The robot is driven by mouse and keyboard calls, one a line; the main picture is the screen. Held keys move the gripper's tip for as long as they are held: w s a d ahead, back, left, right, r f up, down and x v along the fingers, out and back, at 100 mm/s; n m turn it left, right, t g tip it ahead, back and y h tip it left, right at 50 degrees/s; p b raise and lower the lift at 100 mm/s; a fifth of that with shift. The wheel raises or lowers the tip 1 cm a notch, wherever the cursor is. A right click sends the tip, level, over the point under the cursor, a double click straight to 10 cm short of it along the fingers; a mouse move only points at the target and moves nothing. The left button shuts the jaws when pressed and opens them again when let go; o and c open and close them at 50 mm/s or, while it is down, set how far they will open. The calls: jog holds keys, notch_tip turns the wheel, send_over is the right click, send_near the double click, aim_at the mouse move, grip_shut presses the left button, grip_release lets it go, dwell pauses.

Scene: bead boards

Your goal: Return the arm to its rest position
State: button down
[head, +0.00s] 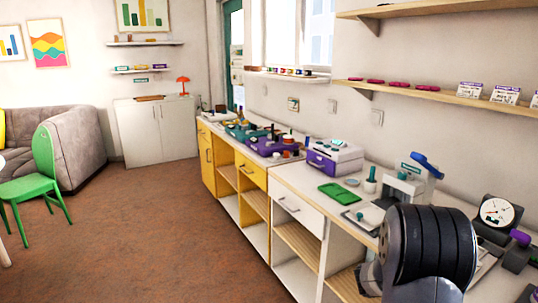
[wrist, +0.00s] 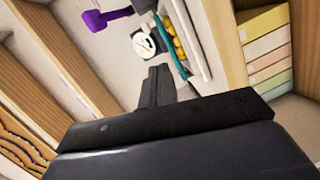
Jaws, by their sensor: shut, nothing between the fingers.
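My gripper (wrist: 157,80) shows in the wrist view as dark fingers pressed together, shut and empty. It points at a pale surface that holds a white-faced dial (wrist: 143,42) and a purple item (wrist: 108,18). In the head view a dark, rounded part of my arm stands at the lower right, in front of the counter (head: 285,178). The gripper's fingers cannot be made out in the head view.
The counter carries a purple case (head: 335,158), a green tray (head: 340,193) and a dial scale (head: 497,212). Wall shelves (head: 440,92) hang above. Stacked coloured boxes (wrist: 268,65) sit at the right in the wrist view. Brown floor (head: 150,235) is open at left, past a green chair (head: 35,180).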

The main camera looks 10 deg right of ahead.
jog(key=shift+w+a+m+g+p, duration=0.2)
jog(key=shift+w+m+g+p, duration=0.15)
jog(key=shift+p, duration=0.3)
jog(key=shift+s, duration=0.15)
